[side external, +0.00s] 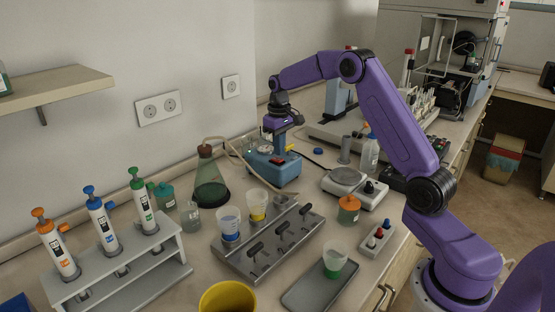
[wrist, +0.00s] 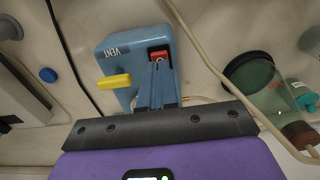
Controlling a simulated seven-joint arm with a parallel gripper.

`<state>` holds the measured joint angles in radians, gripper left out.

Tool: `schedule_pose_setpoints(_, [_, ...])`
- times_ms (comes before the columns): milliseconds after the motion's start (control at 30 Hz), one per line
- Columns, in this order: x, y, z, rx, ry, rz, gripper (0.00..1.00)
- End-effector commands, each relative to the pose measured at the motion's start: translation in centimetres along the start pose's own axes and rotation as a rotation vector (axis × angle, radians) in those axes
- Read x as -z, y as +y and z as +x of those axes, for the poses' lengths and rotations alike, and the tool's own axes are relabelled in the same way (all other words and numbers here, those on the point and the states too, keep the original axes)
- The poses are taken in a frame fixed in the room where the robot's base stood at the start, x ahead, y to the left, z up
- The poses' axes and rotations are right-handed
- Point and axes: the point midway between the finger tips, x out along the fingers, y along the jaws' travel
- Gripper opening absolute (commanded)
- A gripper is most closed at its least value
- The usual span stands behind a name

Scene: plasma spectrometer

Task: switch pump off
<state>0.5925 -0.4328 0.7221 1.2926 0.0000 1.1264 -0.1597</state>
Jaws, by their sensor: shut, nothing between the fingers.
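The pump is a blue box (side external: 270,172) on the bench near the wall, left of the arm; it also shows in the wrist view (wrist: 118,50). My gripper (wrist: 160,67) is shut and empty, pointing down over the pump. Its fingertips are at the near edge of the red switch and partly cover it; I cannot tell whether they touch. In the side view my gripper (side external: 278,149) is just above the pump's top.
A flask with dark green liquid (side external: 210,185) stands left of the pump, with a hose (side external: 228,146) running beside it. A grey rack with cups (side external: 275,245) stands in front. A balance (side external: 345,178) and an orange-capped jar (side external: 348,210) are to the right.

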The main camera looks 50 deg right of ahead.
Motion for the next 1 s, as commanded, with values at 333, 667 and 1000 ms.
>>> schedule_pose_setpoints(333, [0.0, 0.0, 0.5, 0.000, -0.001, 0.000, 0.00])
schedule_pose_setpoints(667, [0.0, 0.0, 0.9, 0.000, -0.001, 0.000, 0.00])
schedule_pose_setpoints(1000, [0.0, 0.0, 1.4, 0.000, -0.001, 0.000, 0.00])
